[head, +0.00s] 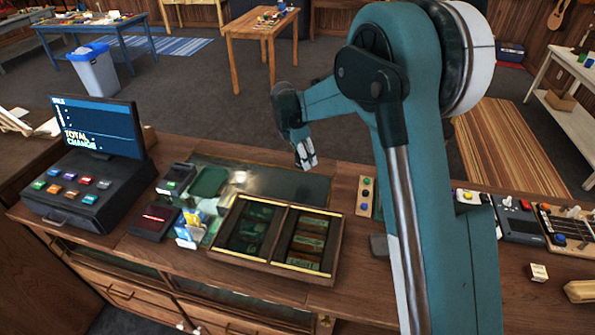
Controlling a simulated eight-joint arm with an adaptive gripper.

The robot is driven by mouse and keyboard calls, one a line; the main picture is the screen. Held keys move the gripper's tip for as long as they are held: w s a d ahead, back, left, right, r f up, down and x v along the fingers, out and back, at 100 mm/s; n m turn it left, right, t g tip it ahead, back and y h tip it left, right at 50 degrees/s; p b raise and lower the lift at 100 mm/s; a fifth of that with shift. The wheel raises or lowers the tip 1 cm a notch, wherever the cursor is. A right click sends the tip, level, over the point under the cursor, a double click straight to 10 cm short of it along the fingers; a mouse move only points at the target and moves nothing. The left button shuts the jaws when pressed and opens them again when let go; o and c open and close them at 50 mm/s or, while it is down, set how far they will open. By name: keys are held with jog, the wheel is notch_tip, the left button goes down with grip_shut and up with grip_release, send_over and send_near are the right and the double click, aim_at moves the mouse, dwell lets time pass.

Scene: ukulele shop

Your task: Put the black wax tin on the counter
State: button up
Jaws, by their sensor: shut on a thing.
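The wooden counter (362,278) runs across the lower part of the head view. My gripper (306,158) is above the back part of the counter, behind the divided wooden case, and points downward. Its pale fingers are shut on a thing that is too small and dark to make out. I cannot clearly pick out the black wax tin anywhere in this view; whether it is the held thing cannot be told.
A cash register (85,185), a card reader (175,179), a dark green mat (290,183) and a divided case (336,252) occupy the counter's left and middle. Bare wood shows at the front right.

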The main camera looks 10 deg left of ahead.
aim_at(297, 156)
jog(key=shift+f, duration=1.8)
jog(key=shift+f, duration=1.85)
jog(key=shift+f, duration=0.2)
jog(key=o, duration=0.9)
jog(key=shift+o, duration=0.2)
jog(key=shift+r, duration=0.15)
jog(key=v, duration=1.2)
